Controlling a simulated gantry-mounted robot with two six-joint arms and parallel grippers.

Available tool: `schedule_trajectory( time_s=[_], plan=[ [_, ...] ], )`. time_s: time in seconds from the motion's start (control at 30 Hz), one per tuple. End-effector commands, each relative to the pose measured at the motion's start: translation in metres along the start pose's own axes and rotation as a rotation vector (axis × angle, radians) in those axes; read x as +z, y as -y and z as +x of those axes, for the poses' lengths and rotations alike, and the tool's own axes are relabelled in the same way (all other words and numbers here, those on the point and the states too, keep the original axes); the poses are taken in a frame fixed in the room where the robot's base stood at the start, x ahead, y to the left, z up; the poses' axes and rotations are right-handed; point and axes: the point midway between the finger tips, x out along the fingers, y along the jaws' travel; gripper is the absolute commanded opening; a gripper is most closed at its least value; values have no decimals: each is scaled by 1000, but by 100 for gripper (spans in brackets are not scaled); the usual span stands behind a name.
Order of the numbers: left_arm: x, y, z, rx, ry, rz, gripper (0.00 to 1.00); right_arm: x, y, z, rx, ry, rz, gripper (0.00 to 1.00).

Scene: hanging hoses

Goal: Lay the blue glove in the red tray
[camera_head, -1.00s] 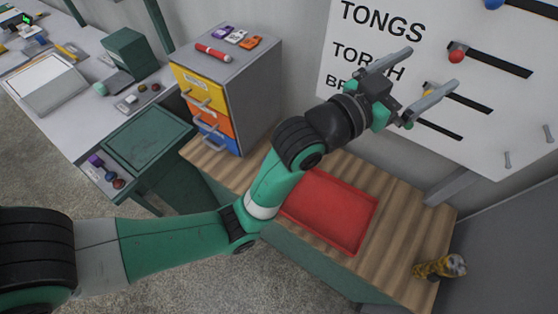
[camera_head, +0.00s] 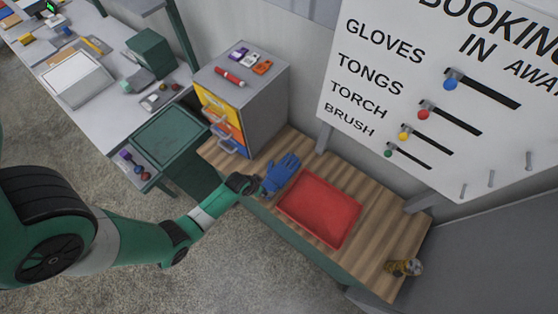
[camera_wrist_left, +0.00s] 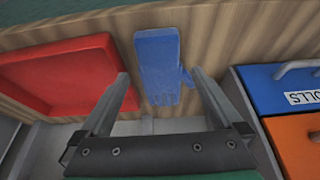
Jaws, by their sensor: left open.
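The blue glove (camera_head: 281,174) lies on the wooden bench just left of the red tray (camera_head: 318,212); in the left wrist view the glove (camera_wrist_left: 158,60) lies ahead, between the lines of my fingers. The tray is empty and also shows at the left of that view (camera_wrist_left: 60,77). My left gripper (camera_head: 258,186) is at the bench's near edge beside the glove. In the wrist view its jaws (camera_wrist_left: 158,77) are open, one fingertip on each side of the glove, with nothing gripped. I cannot tell whether they touch it. My right gripper is not in view.
A grey drawer cabinet (camera_head: 261,104) with coloured drawers stands left of the glove. A yellow-brown patterned object (camera_head: 402,268) lies at the bench's right end. A white booking board (camera_head: 400,60) with sliders stands behind. Bare bench surrounds the tray's right side.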

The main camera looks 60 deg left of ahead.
Motion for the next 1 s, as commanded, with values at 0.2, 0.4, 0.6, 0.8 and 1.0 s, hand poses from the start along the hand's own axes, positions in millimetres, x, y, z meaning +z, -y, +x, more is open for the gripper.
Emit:
schedule_trajectory(
  time_s=[0.2,0.4,0.6,0.8,1.0],
  plan=[
    [0,0,31,0,0,1,100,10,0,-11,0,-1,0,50],
    [-1,-1,37,0,-1,1,100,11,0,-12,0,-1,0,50],
    [-3,-3,68,1,0,3,100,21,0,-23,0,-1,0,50],
    [-3,-3,84,0,-1,2,100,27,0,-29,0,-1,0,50],
    [-4,-3,83,0,-2,1,96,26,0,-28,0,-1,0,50]
  ],
)
